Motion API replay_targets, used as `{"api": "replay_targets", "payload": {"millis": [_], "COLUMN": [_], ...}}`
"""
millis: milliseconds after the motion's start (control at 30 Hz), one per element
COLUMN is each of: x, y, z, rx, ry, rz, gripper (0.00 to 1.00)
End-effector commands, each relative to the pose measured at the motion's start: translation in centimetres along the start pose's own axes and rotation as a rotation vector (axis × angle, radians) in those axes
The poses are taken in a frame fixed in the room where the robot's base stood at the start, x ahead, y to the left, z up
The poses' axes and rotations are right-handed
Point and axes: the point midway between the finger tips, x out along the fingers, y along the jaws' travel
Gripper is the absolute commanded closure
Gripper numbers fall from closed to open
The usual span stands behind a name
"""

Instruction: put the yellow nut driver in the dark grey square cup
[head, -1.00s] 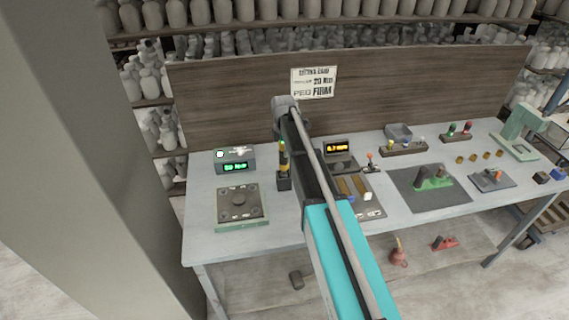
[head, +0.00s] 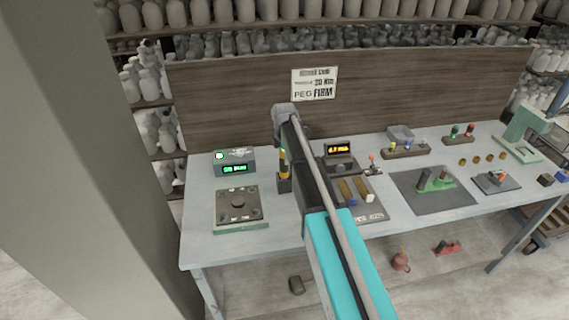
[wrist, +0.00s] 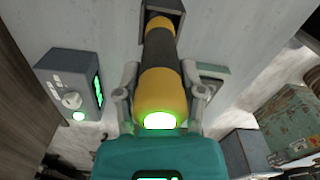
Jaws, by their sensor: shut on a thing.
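The yellow nut driver (head: 283,163) has a yellow and dark banded body and a glowing green end. It stands roughly upright at the dark grey square cup (head: 284,186), left of my arm on the table. In the wrist view, my gripper (wrist: 163,96) has a finger on each side of the nut driver (wrist: 160,88) and is shut on it near its green end. The driver's far end is within the outline of the cup (wrist: 178,10); how deep it sits is hidden. My arm covers the gripper in the head view.
A grey console with a green display (head: 234,162) and a square plate with a knob (head: 240,207) stand left of the cup. An amber-display box (head: 340,158) and a tray of small parts (head: 372,212) are to the right. A panel (head: 230,100) stands behind.

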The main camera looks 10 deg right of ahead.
Motion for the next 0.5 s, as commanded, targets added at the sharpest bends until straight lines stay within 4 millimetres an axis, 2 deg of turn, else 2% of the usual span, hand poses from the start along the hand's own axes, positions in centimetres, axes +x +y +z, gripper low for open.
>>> {"api": "replay_targets", "payload": {"millis": [33, 133, 500], "x": [0.72, 1.11, 1.14], "y": [0.00, -0.01, -0.02], "z": [0.01, 0.03, 0.08], "rx": [0.000, 0.000, 0.001], "ry": [0.000, 0.000, 0.000], "rz": [0.000, 0.000, 0.000], "gripper": [1.00, 1.00, 1.00]}}
